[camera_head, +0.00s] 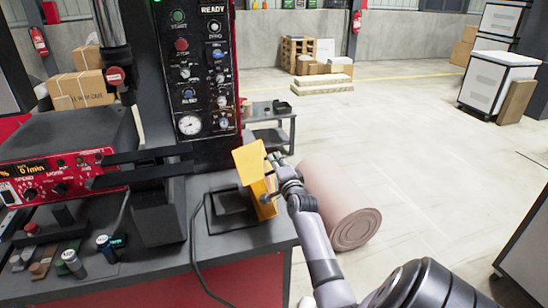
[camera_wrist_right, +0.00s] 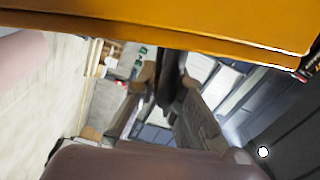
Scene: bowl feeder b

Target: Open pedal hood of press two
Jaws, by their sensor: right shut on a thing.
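The yellow pedal hood (camera_head: 250,165) stands tilted up at the right end of the dark workbench. Its dark pedal base (camera_head: 230,212) lies open to its left on the bench top, with a cable running from it. My right gripper (camera_head: 271,172) is at the hood's right side, shut on it. In the right wrist view the hood (camera_wrist_right: 165,25) fills the top as a wide yellow band, and the dark gripper fingers (camera_wrist_right: 172,100) show below it. The hood hides part of the fingers. My left gripper is not in view.
A black control panel (camera_head: 198,75) with buttons and a gauge rises behind the hood.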

